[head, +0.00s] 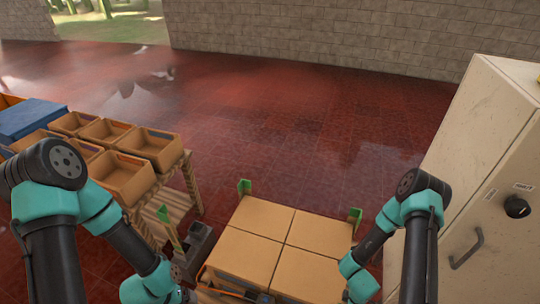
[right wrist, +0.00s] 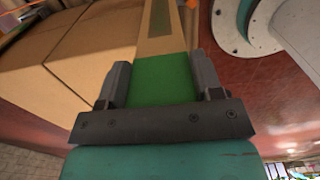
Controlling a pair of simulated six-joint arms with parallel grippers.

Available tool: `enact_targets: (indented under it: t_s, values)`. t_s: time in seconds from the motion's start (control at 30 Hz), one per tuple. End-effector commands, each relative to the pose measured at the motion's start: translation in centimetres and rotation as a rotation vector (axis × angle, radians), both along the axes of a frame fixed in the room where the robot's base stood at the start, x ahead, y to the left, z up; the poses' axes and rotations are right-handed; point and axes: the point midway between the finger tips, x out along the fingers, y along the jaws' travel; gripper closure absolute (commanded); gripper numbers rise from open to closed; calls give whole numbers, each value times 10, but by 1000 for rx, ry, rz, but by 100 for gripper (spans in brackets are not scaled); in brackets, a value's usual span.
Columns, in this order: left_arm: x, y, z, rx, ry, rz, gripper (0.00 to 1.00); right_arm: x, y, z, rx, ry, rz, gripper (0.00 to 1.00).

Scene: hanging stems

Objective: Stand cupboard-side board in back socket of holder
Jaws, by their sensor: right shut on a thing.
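In the right wrist view my right gripper (right wrist: 161,85) is shut on the green end of a board (right wrist: 165,80). The board's pale wooden length, with a darker inset strip, runs away from the fingers; its far end is cut off by the frame. In the head view this gripper and the held board are out of sight. A wooden strip with a green end (head: 168,228) shows by the left bench.
Several cardboard boxes (head: 268,217) stand close together at the front middle, with green-topped corner pieces around them. Open bins (head: 122,178) sit on a wooden bench at left. A pale cupboard (head: 485,165) stands at right. The red floor (head: 290,120) beyond is clear.

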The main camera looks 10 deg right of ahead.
Motion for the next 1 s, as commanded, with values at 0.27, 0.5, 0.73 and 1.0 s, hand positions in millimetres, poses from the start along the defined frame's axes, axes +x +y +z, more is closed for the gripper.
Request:
enact_targets:
  t_s: [0.27, 0.5, 0.73, 1.0]
  values:
    - [0, 0, 0, 0, 0, 0, 11, 0, 1, -3, 0, 0, 2, 64]
    - [-1, -1, 0, 0, 2, -2, 11, 0, 0, -3, 0, 0, 2, 64]
    - [-12, -7, 5, -4, 29, -19, 11, 0, 0, -3, 0, 0, 2, 64]
    - [-37, -21, 16, -11, 87, -59, 11, 0, 0, -3, 0, 0, 2, 64]
